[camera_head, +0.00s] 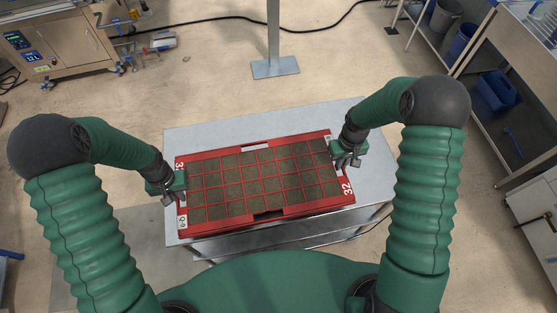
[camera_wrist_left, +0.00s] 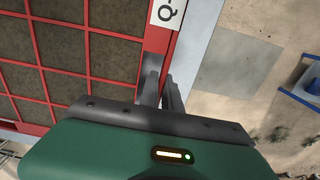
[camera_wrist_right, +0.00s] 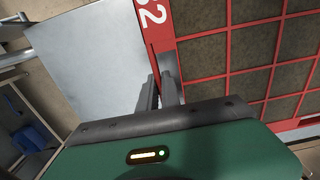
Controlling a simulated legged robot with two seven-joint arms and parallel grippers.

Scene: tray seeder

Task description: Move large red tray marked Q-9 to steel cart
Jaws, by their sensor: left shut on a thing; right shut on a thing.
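The large red tray (camera_head: 267,216), its cells filled with brown soil, is over the top of the steel cart (camera_head: 215,132). I cannot tell whether it rests fully on it. A white label starting "Q-" (camera_wrist_left: 167,13) shows on its rim in the left wrist view; "32" (camera_wrist_right: 151,14) shows in the right wrist view. My left gripper (camera_head: 174,196) is shut on the tray's left rim. My right gripper (camera_head: 347,159) is shut on its right rim. The fingers also show in the left wrist view (camera_wrist_left: 160,95) and the right wrist view (camera_wrist_right: 160,92).
A metal post with a base plate (camera_head: 275,67) stands behind the cart. A machine (camera_head: 60,45) is at the back left. A shelf bench with a blue bin (camera_head: 497,91) is at the right. A dark cable runs across the floor. Bare cart top shows behind the tray.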

